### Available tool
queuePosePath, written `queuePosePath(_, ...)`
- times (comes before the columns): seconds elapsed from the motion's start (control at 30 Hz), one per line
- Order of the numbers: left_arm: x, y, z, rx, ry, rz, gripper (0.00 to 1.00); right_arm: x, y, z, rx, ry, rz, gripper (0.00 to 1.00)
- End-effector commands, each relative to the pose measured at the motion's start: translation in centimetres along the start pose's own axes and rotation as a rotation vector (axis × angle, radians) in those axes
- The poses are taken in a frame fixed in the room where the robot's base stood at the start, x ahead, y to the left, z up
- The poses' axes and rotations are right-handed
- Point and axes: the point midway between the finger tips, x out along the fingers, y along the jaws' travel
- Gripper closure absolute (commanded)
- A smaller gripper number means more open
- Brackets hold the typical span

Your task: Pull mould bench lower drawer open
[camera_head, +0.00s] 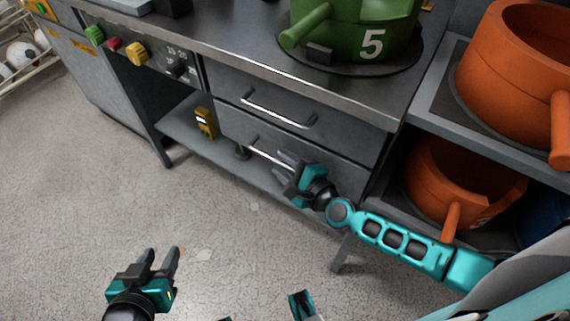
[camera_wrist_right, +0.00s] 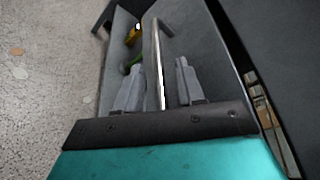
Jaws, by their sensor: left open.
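The mould bench's lower drawer (camera_head: 235,122) is a grey front below the upper drawer and looks shut. Its metal bar handle (camera_head: 262,150) is partly hidden by my right gripper (camera_head: 287,163). In the right wrist view the handle (camera_wrist_right: 158,75) runs between the two grey fingers of my right gripper (camera_wrist_right: 160,85), with a gap showing on each side. The right gripper is open around the handle. My left gripper (camera_head: 162,260) is open and empty, over the floor at the lower left.
The upper drawer (camera_head: 300,95) has its own handle (camera_head: 280,112) and looks shut. A green mould (camera_head: 350,30) marked 5 stands on the bench top. Orange moulds (camera_head: 510,60) fill the right shelves. A yellow device (camera_head: 205,122) sits on the low shelf. The floor (camera_head: 100,190) in front is clear.

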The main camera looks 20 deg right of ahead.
Motion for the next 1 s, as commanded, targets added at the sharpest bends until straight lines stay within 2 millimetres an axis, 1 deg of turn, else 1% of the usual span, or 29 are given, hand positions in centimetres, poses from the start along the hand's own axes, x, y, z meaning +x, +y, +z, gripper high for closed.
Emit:
queuePosePath(0.17, 0.04, -0.11, -0.11, 0.003, 0.002, -0.001, 0.57, -0.01, 0.0, 0.0, 0.0, 0.0, 0.0, 0.62)
queuePosePath(0.57, 0.1, -0.37, -0.26, 0.014, 0.005, -0.002, 0.57, -0.04, -0.02, -0.02, -0.001, 0.0, 0.0, 1.0)
queuePosePath(1.0, 0.08, -0.35, -0.22, 0.013, 0.004, -0.002, 0.57, -0.05, -0.03, -0.04, -0.001, 0.0, 0.0, 1.0)
